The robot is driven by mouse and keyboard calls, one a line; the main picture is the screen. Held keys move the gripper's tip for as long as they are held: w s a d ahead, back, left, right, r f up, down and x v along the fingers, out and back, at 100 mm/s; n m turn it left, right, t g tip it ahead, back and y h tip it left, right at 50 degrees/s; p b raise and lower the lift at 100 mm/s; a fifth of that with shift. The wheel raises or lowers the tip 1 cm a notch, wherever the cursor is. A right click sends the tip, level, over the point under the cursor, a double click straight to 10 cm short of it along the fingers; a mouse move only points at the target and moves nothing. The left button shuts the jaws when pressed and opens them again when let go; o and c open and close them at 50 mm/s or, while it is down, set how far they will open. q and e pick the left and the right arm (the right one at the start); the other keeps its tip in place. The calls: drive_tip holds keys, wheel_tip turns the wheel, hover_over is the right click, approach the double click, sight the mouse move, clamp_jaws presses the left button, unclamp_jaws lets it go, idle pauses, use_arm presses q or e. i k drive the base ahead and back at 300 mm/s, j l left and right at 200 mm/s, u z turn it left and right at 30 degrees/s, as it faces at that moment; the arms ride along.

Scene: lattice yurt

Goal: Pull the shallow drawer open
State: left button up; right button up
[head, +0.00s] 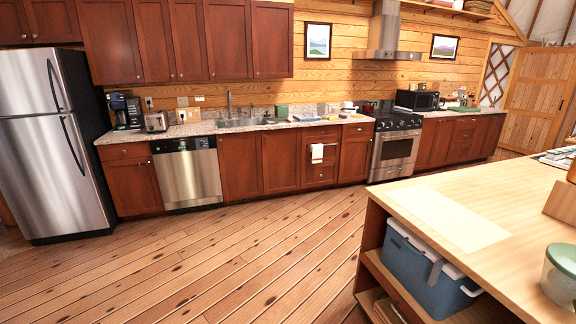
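Several shallow drawer fronts of dark red-brown wood line the top of the base cabinets along the far wall. One (122,151) is beside the dishwasher at the left. One (321,132) tops a drawer stack with a white towel (317,152) hanging on its front. Another (357,129) is just left of the stove. All look shut, and I cannot tell which one the task means. Neither of my grippers is in view.
A wooden island (485,225) fills the right foreground, with a blue cooler (425,275) on its shelf. A steel fridge (45,140), dishwasher (187,175) and stove (394,150) stand along the wall. The plank floor (230,260) between is clear.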

sight(329, 131)
drive_tip(key=i, duration=2.4)
drive_tip(key=i+l+u, duration=0.1)
drive_tip(key=i, duration=1.15)
drive_tip(key=i+l, duration=0.1)
drive_tip(key=i, duration=1.1)
